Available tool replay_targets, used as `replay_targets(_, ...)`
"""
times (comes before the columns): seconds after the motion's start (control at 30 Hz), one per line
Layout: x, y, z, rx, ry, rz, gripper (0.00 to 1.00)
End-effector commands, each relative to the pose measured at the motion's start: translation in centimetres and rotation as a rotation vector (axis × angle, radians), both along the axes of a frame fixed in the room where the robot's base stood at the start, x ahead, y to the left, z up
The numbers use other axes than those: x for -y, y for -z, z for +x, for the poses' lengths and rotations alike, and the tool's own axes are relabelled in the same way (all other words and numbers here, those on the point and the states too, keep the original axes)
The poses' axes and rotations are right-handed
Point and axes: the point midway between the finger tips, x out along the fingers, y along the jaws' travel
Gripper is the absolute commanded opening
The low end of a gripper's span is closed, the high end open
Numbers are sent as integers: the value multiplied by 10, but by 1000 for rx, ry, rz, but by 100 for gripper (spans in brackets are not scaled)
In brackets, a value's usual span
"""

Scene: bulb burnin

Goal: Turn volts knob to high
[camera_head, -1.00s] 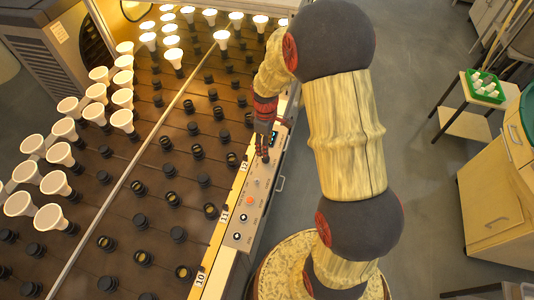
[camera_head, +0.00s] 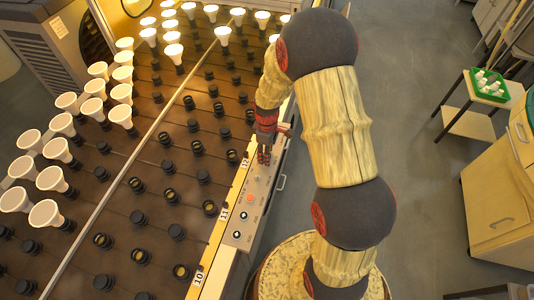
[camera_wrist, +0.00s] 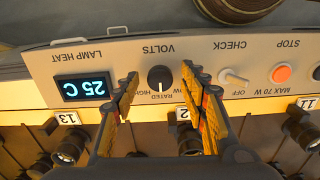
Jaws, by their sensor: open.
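The volts knob (camera_wrist: 160,79) is a dark round knob on a pale control panel (camera_wrist: 215,52), seen upside down in the wrist view. Its white mark points down in the picture, toward the RATED label; HIGH is at the left and a partly hidden LOW at the right. My gripper (camera_wrist: 160,84) is open, with one finger on each side of the knob. Contact with the knob is not visible. In the head view my gripper (camera_head: 264,157) is over the far part of the panel (camera_head: 254,198) and hides the knob.
A blue display (camera_wrist: 82,87) reads 25 C beside the knob. A check switch (camera_wrist: 234,77) and an orange stop button (camera_wrist: 281,73) lie on the other side. Rows of sockets and lit bulbs (camera_head: 47,213) fill the rack. Open floor (camera_head: 425,180) is at the right.

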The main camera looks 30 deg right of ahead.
Motion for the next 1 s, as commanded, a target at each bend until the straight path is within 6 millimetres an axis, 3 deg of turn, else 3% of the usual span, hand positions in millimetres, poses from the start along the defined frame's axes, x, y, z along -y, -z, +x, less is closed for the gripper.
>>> replay_targets(0.13,0,-1,0,0,0,0,43)
replay_targets(0.9,0,-1,0,0,0,0,0)
replay_targets(1.0,0,-1,0,0,2,0,0)
